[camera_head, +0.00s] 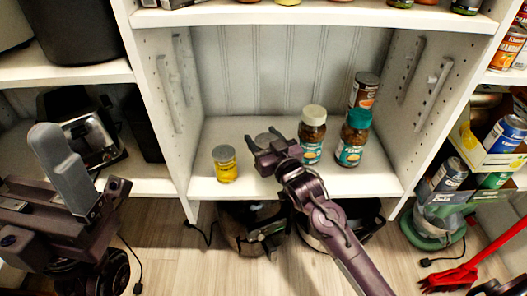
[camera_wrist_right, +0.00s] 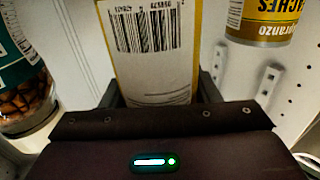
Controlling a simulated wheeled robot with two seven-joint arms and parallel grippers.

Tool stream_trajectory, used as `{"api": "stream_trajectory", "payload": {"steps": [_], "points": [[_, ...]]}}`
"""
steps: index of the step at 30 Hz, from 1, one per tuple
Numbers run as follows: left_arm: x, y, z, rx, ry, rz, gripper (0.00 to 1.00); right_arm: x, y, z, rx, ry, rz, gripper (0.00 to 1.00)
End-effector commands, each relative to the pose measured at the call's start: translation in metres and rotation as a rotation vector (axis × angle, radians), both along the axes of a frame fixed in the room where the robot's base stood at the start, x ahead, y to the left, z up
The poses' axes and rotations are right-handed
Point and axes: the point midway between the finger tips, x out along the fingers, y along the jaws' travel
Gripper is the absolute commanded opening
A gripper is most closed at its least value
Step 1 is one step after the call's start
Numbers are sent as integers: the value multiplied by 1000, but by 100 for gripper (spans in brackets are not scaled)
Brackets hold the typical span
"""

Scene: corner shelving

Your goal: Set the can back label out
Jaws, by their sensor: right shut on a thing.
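A can (camera_wrist_right: 153,55) with a pale back label and a barcode fills the middle of the right wrist view. The barcode side faces my right palm, and the barcode digits look upside down in that view. In the head view only the can's grey top (camera_head: 266,138) shows, behind my right gripper; the rest is hidden. My right gripper (camera_head: 264,141) is shut on this can, one finger on each side, over the middle shelf. My left gripper (camera_head: 62,165) is at the left of the head view, away from the can; its jaw gap cannot be made out.
A yellow-labelled can (camera_head: 225,165) stands left of my right gripper. A white-lidded jar (camera_head: 312,135), a teal-lidded jar (camera_head: 354,139) and a brown-labelled can (camera_head: 364,90) stand to the right. White side panels bound the shelf.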

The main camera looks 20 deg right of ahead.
Motion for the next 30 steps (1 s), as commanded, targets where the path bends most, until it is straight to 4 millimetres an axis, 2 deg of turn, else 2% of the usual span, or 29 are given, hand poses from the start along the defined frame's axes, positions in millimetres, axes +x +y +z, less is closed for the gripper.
{"api": "stream_trajectory", "payload": {"steps": [1, 5, 17, 18, 21, 23, 30], "points": [[-1, 0, -7, 0, -7, 0, 81, 0, 0, -15, 0, 2, 0, 23], [0, -1, -11, 4, -13, 0, 81, 0, 0, -34, 0, 0, 0, 23], [-1, 0, -5, -3, -26, 3, 81, 0, 0, -37, 0, -2, -1, 23], [-1, 0, -5, -3, -26, 3, 81, 0, 0, -39, 0, 1, -1, 58], [-1, 1, -5, -5, -25, 4, 81, 0, 0, -38, 0, 1, -1, 71], [-1, 1, -5, -6, -24, 3, 81, 0, 0, -38, 0, 1, -1, 77], [-1, 1, -6, -6, -24, 4, 81, 0, 0, -38, 0, 1, -1, 77]]}}
